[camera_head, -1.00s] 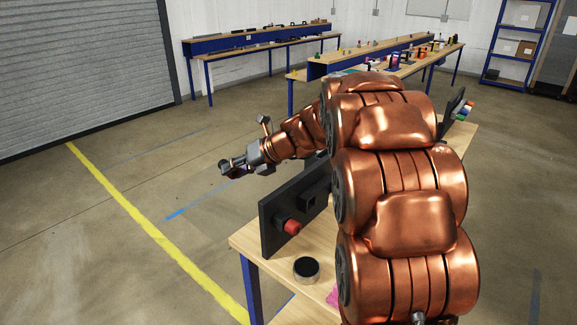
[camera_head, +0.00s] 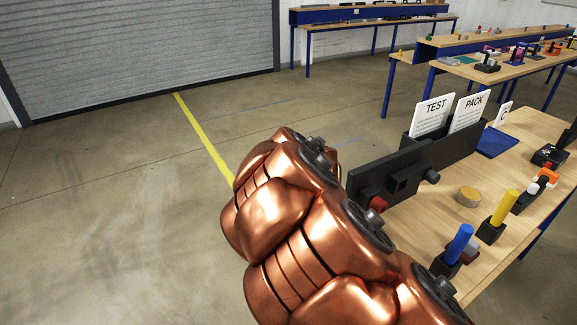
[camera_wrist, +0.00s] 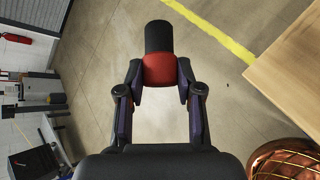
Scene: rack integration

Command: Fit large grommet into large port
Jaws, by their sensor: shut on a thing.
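In the wrist view, my gripper (camera_wrist: 159,80) is shut on the red end of a short round piece (camera_wrist: 160,69), which has a black cylindrical far end (camera_wrist: 158,37). It looks like the large grommet and is held out over the bare floor, apart from the bench. In the head view, a black upright panel (camera_head: 408,160) stands on the bench, with a red round piece (camera_head: 377,203), a black block and a black stub (camera_head: 432,176) on it. I cannot tell which part is the large port. My arm hides part of the panel, and my gripper is out of the head view.
The wooden bench (camera_head: 510,227) carries a round tin (camera_head: 468,196), a blue peg (camera_head: 460,243), a yellow peg (camera_head: 504,207) and a black holder with TEST and PACK signs (camera_head: 433,115). The bench edge shows in the wrist view (camera_wrist: 293,62). The floor at left is clear.

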